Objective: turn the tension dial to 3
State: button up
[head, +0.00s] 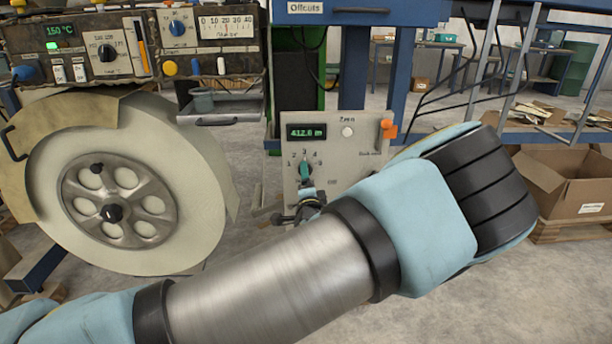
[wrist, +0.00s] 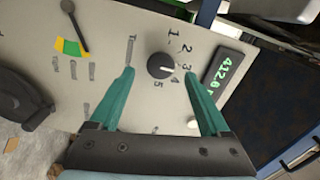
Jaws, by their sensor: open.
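The tension dial (wrist: 161,66) is a round black knob on a pale grey panel (wrist: 125,25), ringed by the numbers 1 to 5. A small white mark on the knob faces the side of 3 and 4; I cannot tell exactly which number it meets. My gripper (wrist: 160,72) is open, its two teal fingers on either side of the knob, with gaps visible between them and it. In the head view, my gripper (head: 305,174) is small and in front of the dial, hiding most of it; the numbers show around it.
A small shelf (head: 225,108) juts out above left. Cardboard boxes (head: 570,185) stand at the right.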

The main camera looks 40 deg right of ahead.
jog(key=v, duration=0.7)
jog(key=shift+s+a, duration=0.25)
jog(key=shift+s, duration=0.05)
jog(key=w+a+f+n+y, duration=0.3)
jog(key=w+a+n+y, duration=0.2)
jog(key=w+a, duration=0.3)
jog(key=w+a+n+g+y, duration=0.3)
jog(key=w+a+n+g, duration=0.15)
jog(key=a, duration=0.55)
jog(key=w+a+n+g+y, duration=0.2)
jog(key=w+a+n+g, duration=0.3)
jog(key=a, duration=0.6)
jog(key=s+a+r+n+g, duration=0.1)
jog(key=s+a+r+n, duration=0.25)
jog(key=a, duration=0.35)
jog(key=s+a+r+n+g+y, duration=0.1)
jog(key=s+a+r+n, duration=0.2)
jog(key=a, duration=0.5)
jog(key=s+a+r+n+g, duration=0.1)
jog(key=s+a+r+n, duration=0.1)
jog(key=s+a+r, duration=0.4)
notch_tip(320, 180, up, 20)
jog(key=w+a+p, duration=0.1)
jog(key=p, duration=2)
jog(key=shift+w+a, duration=0.25)
jog(key=shift+w, duration=0.15)
jog(key=shift+f, duration=0.1)
